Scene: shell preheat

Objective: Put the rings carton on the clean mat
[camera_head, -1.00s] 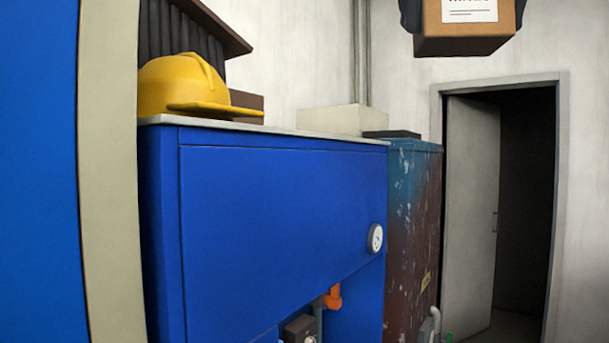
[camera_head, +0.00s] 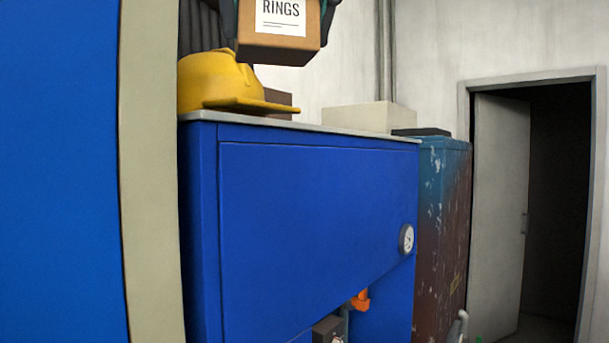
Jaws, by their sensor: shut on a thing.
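The rings carton (camera_head: 278,45) is a brown box with a white label reading RINGS. It hangs in the air at the top of the head view, in front of the wall and overlapping the yellow hard hat in the picture. My gripper (camera_head: 282,8) is shut on the carton, with dark fingers at its left and right sides. The upper part of the gripper is cut off by the top edge. No clean mat can be made out in this view.
A blue cabinet (camera_head: 300,230) carries a yellow hard hat (camera_head: 215,80) and a pale box (camera_head: 372,117) on its grey top. A worn teal and rust cabinet (camera_head: 440,230) stands to its right, then an open doorway (camera_head: 555,210). A blue panel (camera_head: 60,170) fills the left side.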

